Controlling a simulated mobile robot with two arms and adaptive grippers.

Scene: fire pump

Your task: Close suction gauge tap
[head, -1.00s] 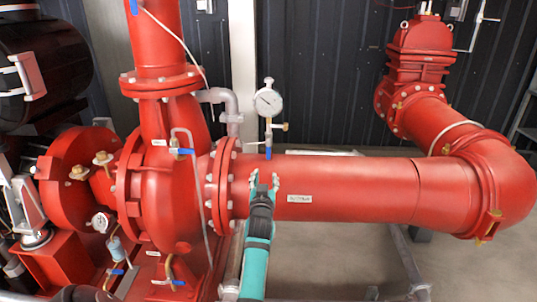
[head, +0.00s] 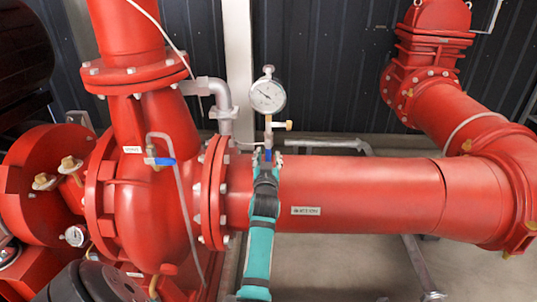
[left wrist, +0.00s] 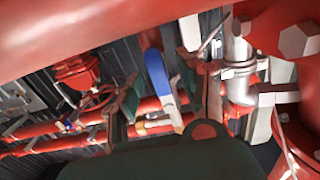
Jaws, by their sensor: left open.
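The suction gauge (head: 267,96), a round white dial, stands on a thin stem above the big red suction pipe (head: 360,190). Its tap has a blue lever (head: 268,155) low on the stem, mostly hidden in the head view behind my left gripper (head: 268,160). In the left wrist view the blue lever (left wrist: 158,75) lies between the two fingers of my left gripper (left wrist: 161,80), which are open on either side of it. I cannot tell whether either finger touches it. My right gripper is not in view.
A grey pipe elbow (head: 218,95) and a bolted flange (head: 212,190) stand close on the left. Another blue-handled valve (head: 160,161) is on the pump casing. Dark wall panels rise behind.

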